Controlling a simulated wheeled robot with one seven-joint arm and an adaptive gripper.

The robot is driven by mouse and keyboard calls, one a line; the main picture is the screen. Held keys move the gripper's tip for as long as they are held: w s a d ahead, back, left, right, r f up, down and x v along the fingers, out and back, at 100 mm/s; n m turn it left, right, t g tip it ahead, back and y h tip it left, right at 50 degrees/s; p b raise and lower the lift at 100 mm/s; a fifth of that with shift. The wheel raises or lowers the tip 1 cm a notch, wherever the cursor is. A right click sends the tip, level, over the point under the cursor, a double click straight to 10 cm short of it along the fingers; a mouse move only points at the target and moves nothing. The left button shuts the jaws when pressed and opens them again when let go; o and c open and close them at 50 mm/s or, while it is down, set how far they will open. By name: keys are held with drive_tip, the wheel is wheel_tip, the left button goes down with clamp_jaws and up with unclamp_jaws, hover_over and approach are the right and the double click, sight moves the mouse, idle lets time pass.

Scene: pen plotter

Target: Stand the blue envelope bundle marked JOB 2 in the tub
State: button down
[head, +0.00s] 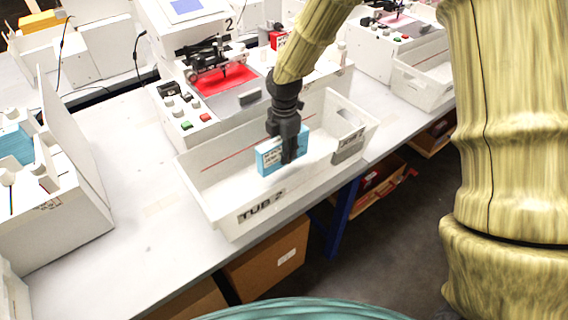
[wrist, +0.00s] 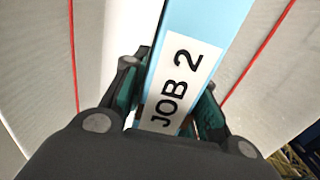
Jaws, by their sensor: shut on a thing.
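The blue envelope bundle (head: 268,160) is held by my gripper (head: 288,150), over or inside the white tub marked TUB 2 (head: 228,222). In the wrist view the bundle (wrist: 208,20) runs up between my gripper's fingers (wrist: 168,100), and its white label reads JOB 2. The fingers are shut on its two sides. In the head view the bundle looks upright, its broad face toward the camera. I cannot tell whether its lower edge touches the tub floor. Red lines run along the tub's inner walls.
A plotter marked 2 (head: 205,30) with a red sheet and buttons stands behind the tub. A white box (head: 75,225) stands at left. Bare bench (head: 140,170) lies between. The bench's front edge runs close by the tub.

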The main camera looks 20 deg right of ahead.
drive_tip(key=shift+s+f+p, duration=0.1)
drive_tip(key=shift+f+p, duration=0.25)
drive_tip(key=shift+f, duration=2.4)
drive_tip(key=shift+f, duration=0.1)
drive_tip(key=c, duration=1.1)
unclamp_jaws()
wheel_tip(320, 180, up, 12)
drive_tip(key=shift+r+b, duration=0.1)
drive_tip(key=shift+b, duration=0.55)
